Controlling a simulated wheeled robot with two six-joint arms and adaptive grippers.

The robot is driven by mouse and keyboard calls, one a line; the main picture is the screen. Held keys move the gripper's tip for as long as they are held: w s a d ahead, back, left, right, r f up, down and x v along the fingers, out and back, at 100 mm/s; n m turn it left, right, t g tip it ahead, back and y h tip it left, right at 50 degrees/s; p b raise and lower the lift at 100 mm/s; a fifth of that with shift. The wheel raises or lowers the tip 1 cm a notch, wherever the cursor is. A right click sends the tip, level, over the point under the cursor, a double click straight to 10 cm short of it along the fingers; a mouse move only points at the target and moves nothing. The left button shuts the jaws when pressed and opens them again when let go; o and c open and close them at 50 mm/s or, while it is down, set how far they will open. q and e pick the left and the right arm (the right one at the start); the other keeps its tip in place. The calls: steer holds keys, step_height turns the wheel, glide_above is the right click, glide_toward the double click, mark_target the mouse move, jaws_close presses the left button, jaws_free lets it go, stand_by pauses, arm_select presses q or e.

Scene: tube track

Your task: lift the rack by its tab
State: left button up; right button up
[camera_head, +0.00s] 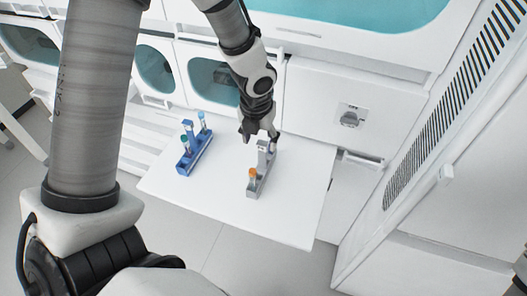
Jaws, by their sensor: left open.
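A small grey rack (253,190) stands on the white table. An orange-capped tube (252,175) stands at its near end, and a grey upright tab (262,158) rises at its far part. My right gripper is out of view.
The white table (284,220) is bare at the front and right of the grey rack. White cabinets with teal windows stand behind it. A slatted white panel (455,100) rises on the right. My own arm covers much of the left side.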

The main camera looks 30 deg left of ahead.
mark_target(262, 144)
arm_select(q)
steer(key=f, duration=0.1)
steer(key=w+f+b, duration=0.1)
steer(key=f, duration=0.3)
steer(key=shift+w+f, duration=0.1)
steer(key=shift+w, duration=0.35)
steer(key=shift+s+r, duration=0.25)
steer(key=shift+s, duration=0.1)
steer(key=shift+c, duration=1.4)
steer(key=c, duration=0.5)
jaws_close()
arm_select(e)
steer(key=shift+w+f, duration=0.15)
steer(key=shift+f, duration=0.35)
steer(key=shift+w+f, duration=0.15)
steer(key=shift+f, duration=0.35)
